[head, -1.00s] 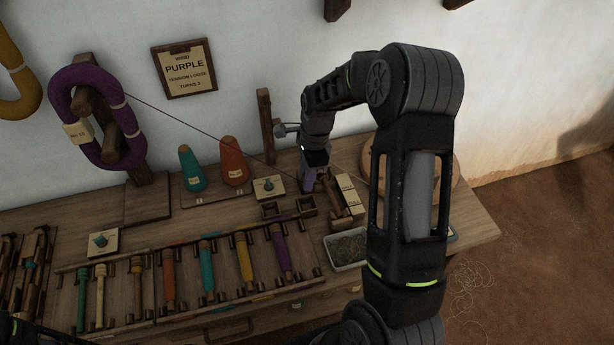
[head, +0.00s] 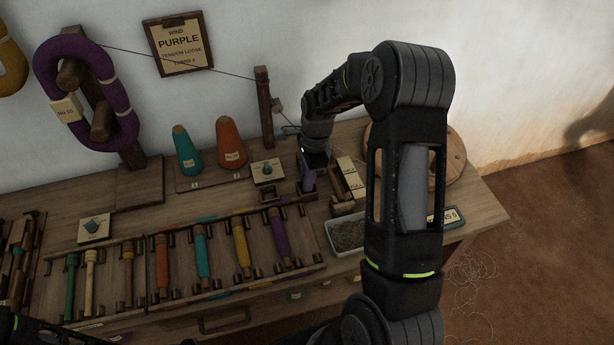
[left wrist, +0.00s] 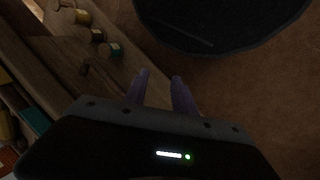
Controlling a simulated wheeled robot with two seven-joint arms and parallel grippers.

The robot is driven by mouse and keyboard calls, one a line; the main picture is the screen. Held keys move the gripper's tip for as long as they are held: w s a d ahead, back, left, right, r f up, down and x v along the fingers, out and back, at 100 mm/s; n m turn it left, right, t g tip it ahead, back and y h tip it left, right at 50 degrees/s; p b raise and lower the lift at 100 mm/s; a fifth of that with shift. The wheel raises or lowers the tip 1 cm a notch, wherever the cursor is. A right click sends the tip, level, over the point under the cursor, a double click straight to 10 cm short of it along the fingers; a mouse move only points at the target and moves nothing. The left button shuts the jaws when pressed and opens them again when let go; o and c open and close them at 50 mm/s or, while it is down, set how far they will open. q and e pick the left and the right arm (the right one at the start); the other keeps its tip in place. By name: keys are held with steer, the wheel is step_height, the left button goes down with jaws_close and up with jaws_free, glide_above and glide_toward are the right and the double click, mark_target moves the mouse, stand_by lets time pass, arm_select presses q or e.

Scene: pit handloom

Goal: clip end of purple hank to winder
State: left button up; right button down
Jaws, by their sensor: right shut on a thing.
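The purple hank (head: 50,95) hangs on a wooden stand at the left in the head view. Its dark thread (head: 190,65) runs right to an upright wooden post (head: 264,105). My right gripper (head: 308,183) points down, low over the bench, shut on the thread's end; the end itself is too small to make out. Just right of it is a small wooden block with a cream label (head: 350,178). A round wooden wheel, seemingly of the winder (head: 456,158), is partly hidden behind my right arm. In the left wrist view my left gripper (left wrist: 158,85) is open and empty.
Teal (head: 187,152) and orange (head: 230,142) cones stand behind the gripper's left side. A rack of coloured bobbins (head: 200,252) fills the front. A grey tray of thread scraps (head: 345,236) lies in front of the gripper. A sign reading PURPLE (head: 178,46) hangs on the wall.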

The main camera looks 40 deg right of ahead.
stand_by(0.4)
steer(key=c, duration=0.9)
jaws_free()
steer(key=shift+r, duration=0.1)
step_height(320, 180, up, 8)
steer(key=p, duration=0.6)
